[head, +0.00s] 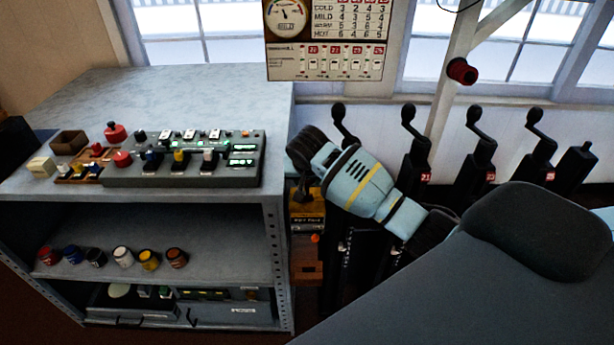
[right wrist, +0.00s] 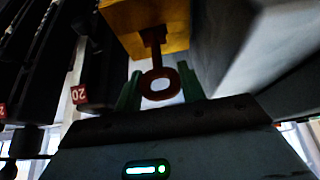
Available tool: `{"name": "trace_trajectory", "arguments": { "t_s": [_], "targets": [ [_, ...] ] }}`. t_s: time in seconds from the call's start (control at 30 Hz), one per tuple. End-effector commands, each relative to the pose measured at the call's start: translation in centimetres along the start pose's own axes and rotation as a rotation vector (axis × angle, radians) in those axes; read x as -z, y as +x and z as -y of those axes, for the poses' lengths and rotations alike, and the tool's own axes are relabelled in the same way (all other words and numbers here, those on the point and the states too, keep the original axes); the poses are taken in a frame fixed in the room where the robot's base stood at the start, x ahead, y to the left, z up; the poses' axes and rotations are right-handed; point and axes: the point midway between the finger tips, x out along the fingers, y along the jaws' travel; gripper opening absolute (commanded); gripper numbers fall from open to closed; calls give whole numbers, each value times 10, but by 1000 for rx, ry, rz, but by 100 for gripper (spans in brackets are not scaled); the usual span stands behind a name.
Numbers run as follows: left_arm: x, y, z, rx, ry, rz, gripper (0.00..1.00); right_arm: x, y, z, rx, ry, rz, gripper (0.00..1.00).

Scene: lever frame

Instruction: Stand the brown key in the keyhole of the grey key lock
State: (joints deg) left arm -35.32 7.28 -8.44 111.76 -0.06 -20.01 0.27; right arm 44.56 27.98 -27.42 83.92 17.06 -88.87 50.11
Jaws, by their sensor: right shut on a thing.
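The brown key (right wrist: 159,84) has a ring-shaped bow and shows in the right wrist view. My right gripper (right wrist: 160,92) is shut on the bow, with a green finger on each side. The key's shank points away from my gripper towards a yellow block (right wrist: 165,20); I cannot tell whether it touches it. In the head view my right gripper (head: 301,188) is beside the cabinet's right edge, above a yellow labelled box (head: 307,214), and the key cannot be made out. I cannot single out the grey key lock for sure. My left gripper is not in view.
A grey cabinet (head: 190,90) stands at the left. A grey console (head: 185,172) with knobs and small lights is on its top, beside small boxes and red knobs. Paint pots stand on its shelf. Black levers (head: 478,155) stand in a row behind my right arm.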

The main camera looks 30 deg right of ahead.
Motion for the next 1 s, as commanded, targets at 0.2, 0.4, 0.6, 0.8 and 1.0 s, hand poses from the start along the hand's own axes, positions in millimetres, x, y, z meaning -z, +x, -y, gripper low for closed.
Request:
{"name": "trace_trajectory", "arguments": {
  "t_s": [0.2,0.4,0.6,0.8,1.0],
  "targets": [
    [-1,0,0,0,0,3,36,-3,5,0,-1,0,0,20],
    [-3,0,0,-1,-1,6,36,-5,10,0,0,0,-1,20],
    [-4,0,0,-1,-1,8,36,-7,14,0,-1,0,0,20],
    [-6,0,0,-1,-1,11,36,-10,19,0,-1,0,0,20],
    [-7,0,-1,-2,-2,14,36,-12,23,0,0,0,0,20]
  ]
}}
